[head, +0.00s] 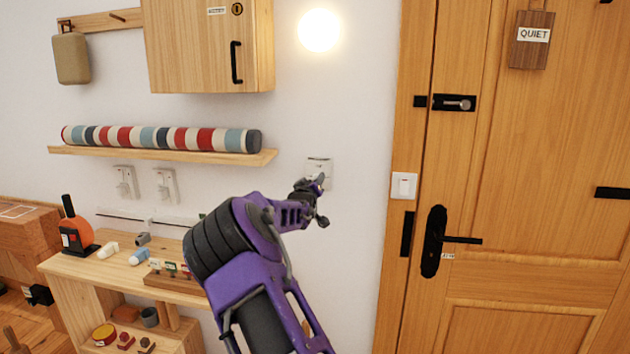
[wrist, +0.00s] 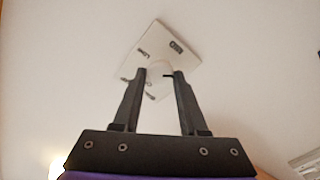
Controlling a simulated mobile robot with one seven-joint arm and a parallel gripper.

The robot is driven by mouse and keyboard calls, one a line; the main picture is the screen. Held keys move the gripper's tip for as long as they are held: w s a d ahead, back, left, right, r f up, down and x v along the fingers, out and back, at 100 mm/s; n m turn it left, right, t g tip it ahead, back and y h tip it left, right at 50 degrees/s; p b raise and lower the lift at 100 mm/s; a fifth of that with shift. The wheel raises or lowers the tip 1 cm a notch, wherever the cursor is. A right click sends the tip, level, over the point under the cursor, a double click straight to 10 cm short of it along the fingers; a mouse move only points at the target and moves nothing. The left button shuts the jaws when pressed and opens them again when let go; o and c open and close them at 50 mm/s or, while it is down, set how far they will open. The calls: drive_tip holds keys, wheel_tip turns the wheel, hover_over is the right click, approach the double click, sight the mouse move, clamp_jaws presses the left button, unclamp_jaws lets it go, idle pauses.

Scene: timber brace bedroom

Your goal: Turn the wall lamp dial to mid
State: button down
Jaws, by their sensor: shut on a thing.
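The wall lamp dial (wrist: 159,70) is a pale round knob on a small white wall plate (wrist: 150,48) with dark printed marks. In the head view the plate (head: 320,166) is on the white wall, left of the door, and my gripper partly hides it. My gripper (wrist: 160,76) has its two dark fingers on either side of the knob, shut on it. In the head view my gripper (head: 316,187) reaches the plate from below. The knob's pointer and exact setting cannot be read. The round lamp (head: 319,31) glows on the wall above.
A white light switch (head: 404,186) sits beside the door frame to the right. A shelf (head: 165,154) with a striped roll is to the left, below a wooden cabinet (head: 208,45). A low bench (head: 75,272) with small items stands below left.

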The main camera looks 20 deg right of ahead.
drive_tip(key=shift+a+f+n+b, duration=0.1)
drive_tip(key=shift+n+b, duration=1.1)
drive_tip(key=shift+n, duration=1.45)
drive_tip(key=shift+f+n+b, duration=0.1)
drive_tip(key=shift+n+b, duration=1.05)
drive_tip(key=shift+n, duration=1.8)
drive_tip(key=shift+c, duration=2.4)
unclamp_jaws()
drive_tip(key=b+v, duration=0.1)
drive_tip(key=v, duration=1.6)
